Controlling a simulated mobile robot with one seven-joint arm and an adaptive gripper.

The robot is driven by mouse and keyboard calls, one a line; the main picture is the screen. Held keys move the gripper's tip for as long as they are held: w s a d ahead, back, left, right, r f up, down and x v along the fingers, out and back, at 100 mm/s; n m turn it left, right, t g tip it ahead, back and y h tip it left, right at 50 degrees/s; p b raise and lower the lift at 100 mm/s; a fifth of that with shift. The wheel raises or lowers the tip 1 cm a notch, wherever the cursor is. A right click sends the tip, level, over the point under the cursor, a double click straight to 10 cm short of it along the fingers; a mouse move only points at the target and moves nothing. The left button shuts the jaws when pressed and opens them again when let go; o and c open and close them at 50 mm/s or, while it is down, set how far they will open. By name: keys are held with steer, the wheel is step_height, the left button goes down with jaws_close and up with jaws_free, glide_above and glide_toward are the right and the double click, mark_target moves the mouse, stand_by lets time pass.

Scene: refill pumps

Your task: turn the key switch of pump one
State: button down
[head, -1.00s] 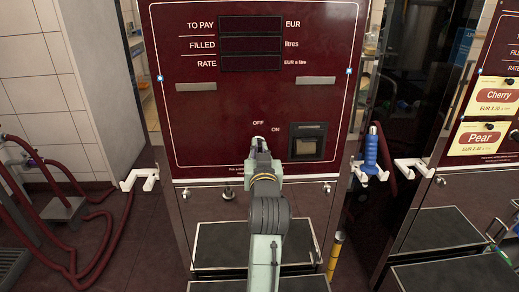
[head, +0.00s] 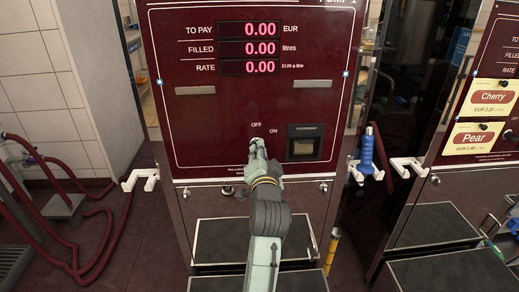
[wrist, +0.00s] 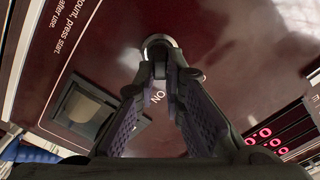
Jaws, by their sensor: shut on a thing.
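Pump one (head: 215,125) is the dark red panel in the middle of the head view, with its displays (head: 250,48) lit and reading 0.00. My gripper (head: 257,143) is at the key switch, below the OFF and ON labels, and hides most of it there. In the wrist view the key switch (wrist: 160,42) shows as a round metal ring. My gripper (wrist: 160,75) has its fingertips together at the ring, shut on the key. The ON label (wrist: 158,97) shows between the fingers. The key itself is mostly hidden by the fingertips.
A dark square slot unit (head: 305,142) is right of the switch. White brackets (head: 140,179) stick out at the panel's sides, and a blue nozzle (head: 367,152) hangs at the right one. Another pump with Cherry and Pear labels (head: 475,138) stands at right.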

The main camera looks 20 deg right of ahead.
steer(key=shift+m, duration=1.1)
steer(key=c, duration=1.7)
jaws_free()
steer(key=v, duration=0.7)
steer(key=shift+s, duration=0.3)
